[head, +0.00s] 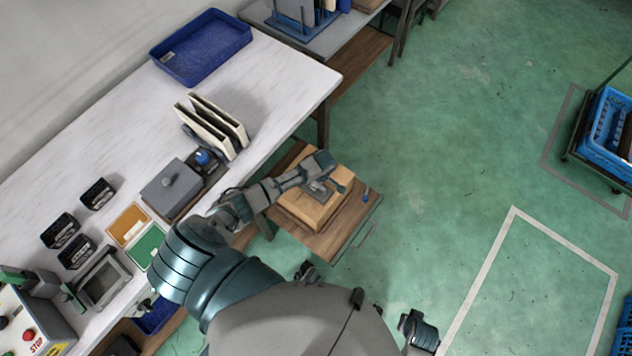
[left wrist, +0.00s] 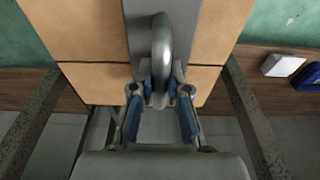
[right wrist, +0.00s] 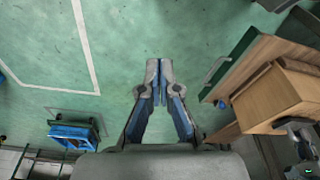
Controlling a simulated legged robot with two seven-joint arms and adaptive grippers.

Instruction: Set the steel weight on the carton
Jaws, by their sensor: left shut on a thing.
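The carton (head: 303,214) is a tan box on a low wooden surface beside the white table; it also shows in the left wrist view (left wrist: 90,30) and the right wrist view (right wrist: 272,97). The steel weight (left wrist: 137,25) is a grey block with a ring handle, over the carton's top. My left gripper (head: 330,187) is shut on the handle (left wrist: 161,50), its fingers on both sides of it. I cannot tell whether the weight touches the carton. My right gripper (right wrist: 158,72) is shut and empty, over the floor away from the carton.
The white table (head: 285,85) holds a blue tray (head: 205,48), upright panels (head: 212,128), a grey box with a knob (head: 171,188) and several black holders. Small white and blue items (left wrist: 285,64) lie beside the carton. The green floor on the right is mostly clear.

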